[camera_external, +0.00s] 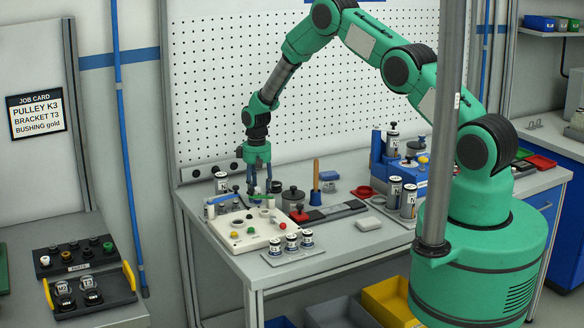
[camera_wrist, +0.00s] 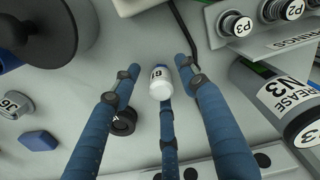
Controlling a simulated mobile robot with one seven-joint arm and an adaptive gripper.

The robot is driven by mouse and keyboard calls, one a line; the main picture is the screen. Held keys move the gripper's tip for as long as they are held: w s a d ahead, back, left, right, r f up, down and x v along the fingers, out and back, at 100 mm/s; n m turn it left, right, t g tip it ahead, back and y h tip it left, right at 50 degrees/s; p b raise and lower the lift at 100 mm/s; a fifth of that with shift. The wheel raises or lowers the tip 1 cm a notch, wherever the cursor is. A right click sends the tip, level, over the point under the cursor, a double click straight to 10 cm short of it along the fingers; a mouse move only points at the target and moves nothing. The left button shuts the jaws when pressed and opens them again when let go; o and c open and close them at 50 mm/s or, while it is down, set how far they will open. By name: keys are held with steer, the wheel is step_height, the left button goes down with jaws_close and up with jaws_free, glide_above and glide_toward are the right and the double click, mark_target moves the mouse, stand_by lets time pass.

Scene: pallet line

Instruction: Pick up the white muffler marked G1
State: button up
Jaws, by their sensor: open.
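The white muffler (camera_wrist: 161,82) shows in the wrist view as a small white cylinder with a dark, blue-edged label band. Part of its mark reads G; the rest is too small to be sure. My gripper (camera_wrist: 157,72) is open, with blue fingers to the left and right of the muffler and a third below it in the picture. I cannot tell whether any finger touches it. In the external view my gripper (camera_external: 261,188) points down over the back left of the workbench. I cannot make out the muffler there.
A large dark knobbed part (camera_wrist: 45,35) and a blue block (camera_wrist: 37,140) lie left. A white panel with buttons (camera_external: 247,230) is in front.

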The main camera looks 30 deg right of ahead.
mark_target(258, 188)
stand_by(0.5)
jaws_close()
steer(key=shift+r, duration=0.1)
steer(key=shift+r+b, duration=0.4)
steer(key=shift+r, duration=4.5)
